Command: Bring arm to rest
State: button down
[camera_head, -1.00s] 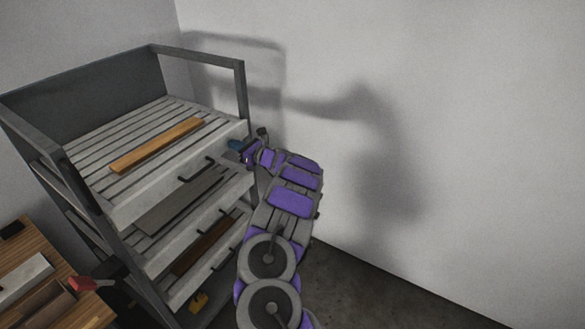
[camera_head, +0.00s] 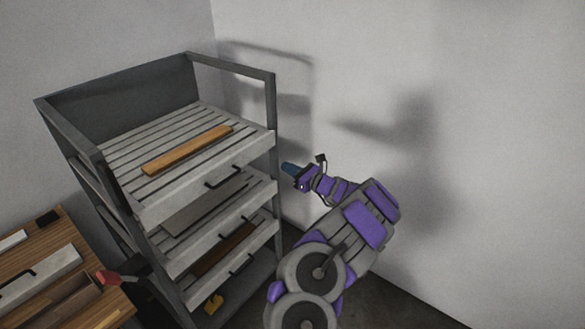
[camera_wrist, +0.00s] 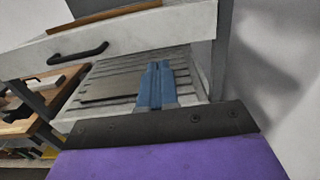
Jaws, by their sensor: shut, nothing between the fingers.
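My gripper (camera_head: 288,168) is at the end of my purple and grey arm, just right of the grey rack (camera_head: 276,120). Its blue fingers are shut and empty, and they point left toward the rack. In the wrist view the closed blue fingers (camera_wrist: 156,86) stand in front of a slatted drawer (camera_wrist: 186,70) with a grey board (camera_wrist: 108,86) on it. The gripper looks apart from the rack in the head view. Part of the gripper's underside is hidden.
The rack's top drawer (camera_head: 205,190) has a black handle and holds an orange-brown board (camera_head: 188,150). A lower drawer holds a dark brown board (camera_head: 224,250). A wooden table (camera_head: 60,238) with a red-handled tool (camera_head: 107,277) is at left. The wall at right is clear.

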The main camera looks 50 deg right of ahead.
jog(key=shift+s+d+f, duration=0.1)
jog(key=shift+s, duration=0.45)
